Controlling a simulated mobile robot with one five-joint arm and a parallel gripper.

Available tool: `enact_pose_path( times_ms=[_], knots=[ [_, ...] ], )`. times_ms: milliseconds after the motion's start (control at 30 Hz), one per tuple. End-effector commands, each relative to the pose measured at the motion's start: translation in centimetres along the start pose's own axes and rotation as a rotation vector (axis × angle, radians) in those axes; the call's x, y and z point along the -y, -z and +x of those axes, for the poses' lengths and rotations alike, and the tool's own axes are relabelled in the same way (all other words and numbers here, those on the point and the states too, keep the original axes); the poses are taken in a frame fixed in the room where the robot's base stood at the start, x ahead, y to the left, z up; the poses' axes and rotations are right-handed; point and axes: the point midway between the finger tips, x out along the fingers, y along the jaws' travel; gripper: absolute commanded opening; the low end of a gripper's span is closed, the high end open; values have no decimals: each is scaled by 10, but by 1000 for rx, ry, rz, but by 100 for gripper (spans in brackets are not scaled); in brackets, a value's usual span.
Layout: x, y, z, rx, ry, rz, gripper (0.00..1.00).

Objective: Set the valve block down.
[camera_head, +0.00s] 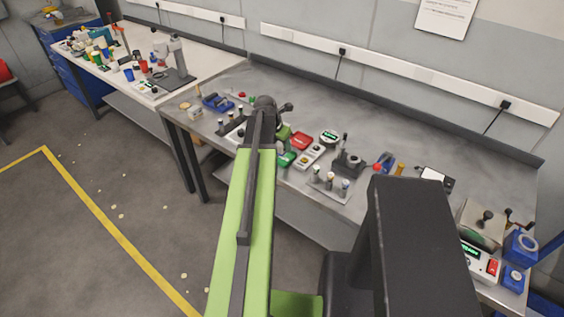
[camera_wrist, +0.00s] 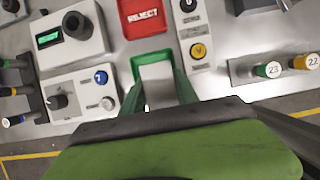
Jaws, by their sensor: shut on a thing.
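My gripper (camera_wrist: 158,84) is shut on a plain light-grey block, which I take to be the valve block (camera_wrist: 157,76). The block sits between the two fingers in the wrist view. Just beyond it is the green tray (camera_wrist: 152,54), whose far rim shows around the block. Whether the block touches the tray floor cannot be told. In the head view the green tray (camera_head: 287,159) is on the grey bench, partly behind my arm, and the block itself cannot be made out there.
A red tray marked REJECT (camera_wrist: 144,16) lies just beyond the green tray. A grey box with a green display (camera_wrist: 74,33) and a box with a knob and buttons (camera_wrist: 82,97) stand to the left. A button box (camera_wrist: 198,48) and a rack of numbered pegs (camera_wrist: 243,72) stand right.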

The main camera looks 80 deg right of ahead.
Motion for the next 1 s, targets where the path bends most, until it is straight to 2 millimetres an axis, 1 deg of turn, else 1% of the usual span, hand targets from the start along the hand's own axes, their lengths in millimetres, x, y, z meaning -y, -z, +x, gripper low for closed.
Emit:
enact_pose_path(
  times_ms=[33, 67, 133, 267, 367, 600, 833, 967, 1000],
  knots=[
    [-9, -5, 15, 0, 0, 0, 0],
    [-11, -7, 18, 0, 0, 0, 0],
    [-15, -11, 22, 0, 0, 0, 0],
    [-16, -12, 22, 0, 1, 0, 0],
    [-16, -10, 25, 0, 1, 1, 0],
    [-15, 4, 61, 0, 1, 1, 0],
    [-15, 3, 58, 0, 1, 2, 0],
    [-15, 4, 61, 0, 1, 2, 0],
    [-15, 4, 62, 0, 1, 2, 37]
  ],
)
